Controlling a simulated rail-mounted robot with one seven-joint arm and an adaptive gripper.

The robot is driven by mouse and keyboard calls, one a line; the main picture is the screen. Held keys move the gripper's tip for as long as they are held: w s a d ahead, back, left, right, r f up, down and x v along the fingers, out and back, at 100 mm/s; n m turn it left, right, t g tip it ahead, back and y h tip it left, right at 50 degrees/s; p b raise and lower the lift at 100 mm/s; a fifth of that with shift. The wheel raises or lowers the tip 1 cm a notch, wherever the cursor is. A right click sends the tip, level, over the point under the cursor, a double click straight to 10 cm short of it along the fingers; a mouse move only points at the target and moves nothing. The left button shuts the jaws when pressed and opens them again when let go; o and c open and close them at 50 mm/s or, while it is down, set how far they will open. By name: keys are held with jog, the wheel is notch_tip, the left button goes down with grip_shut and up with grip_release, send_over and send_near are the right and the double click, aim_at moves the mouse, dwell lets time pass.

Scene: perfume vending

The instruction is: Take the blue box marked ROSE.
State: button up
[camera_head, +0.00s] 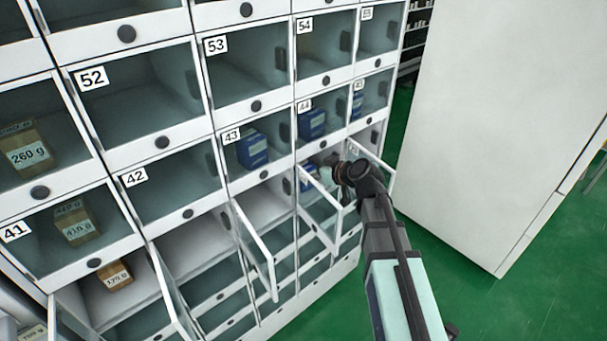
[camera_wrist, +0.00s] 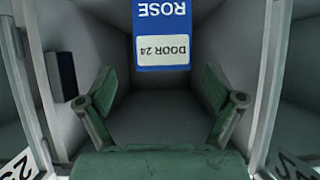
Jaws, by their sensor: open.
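The blue box marked ROSE (camera_wrist: 162,35) sits inside an open white compartment, at the top middle of the wrist view. Its lettering and its white "DOOR 24" label appear upside down there, and its top end is cut off by the picture edge. My gripper (camera_wrist: 160,84) is open and empty, its two green fingers spread wide, with the box beyond the fingertips and roughly centred between them. In the head view a blue box (camera_head: 305,178) shows partly in the open compartment below 44, and my gripper (camera_head: 334,180) is at its mouth, partly hidden by my wrist.
Several clear doors in that row stand open, including one (camera_head: 258,250) left of my arm. Closed compartments above hold other blue boxes (camera_head: 252,150) and brown boxes (camera_head: 28,150). Compartment walls flank my fingers closely. A large white cabinet (camera_head: 500,110) stands right, with green floor between.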

jog(key=shift+p+x, duration=1.15)
jog(key=shift+x, duration=1.75)
jog(key=shift+s+f, duration=0.1)
jog(key=shift+s, duration=0.1)
jog(key=c, duration=1.3)
